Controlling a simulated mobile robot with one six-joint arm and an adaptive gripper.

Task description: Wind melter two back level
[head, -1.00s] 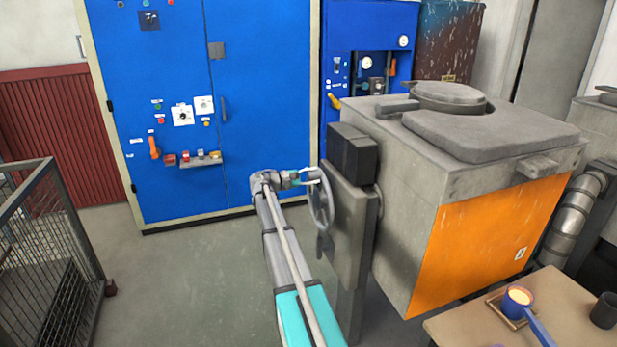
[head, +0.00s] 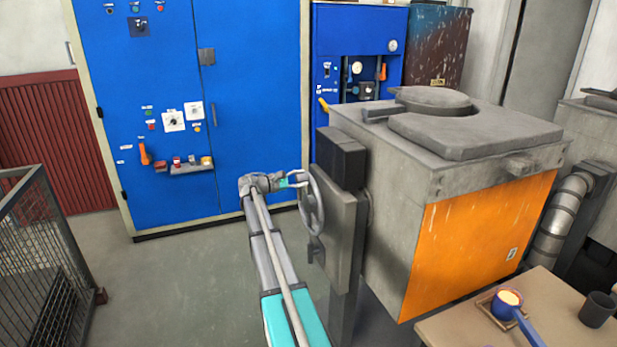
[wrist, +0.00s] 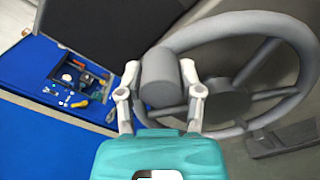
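The melter (head: 390,215) is a grey box with an orange front panel and a round lid on top. Its body looks leaning in the head view, but I cannot tell the exact angle. On its left side, a grey handwheel (head: 313,204) stands beside the gearbox plate and post. My gripper (head: 297,180) is at the upper left of the wheel rim. In the wrist view, both fingers of my gripper (wrist: 161,82) press on either side of the wheel's grey cylindrical handle (wrist: 162,78). The wheel (wrist: 240,100) fills the right of that view.
A blue control cabinet (head: 250,110) stands behind my arm. A wire cage (head: 50,245) is at the left. The floor between cage and arm is clear.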

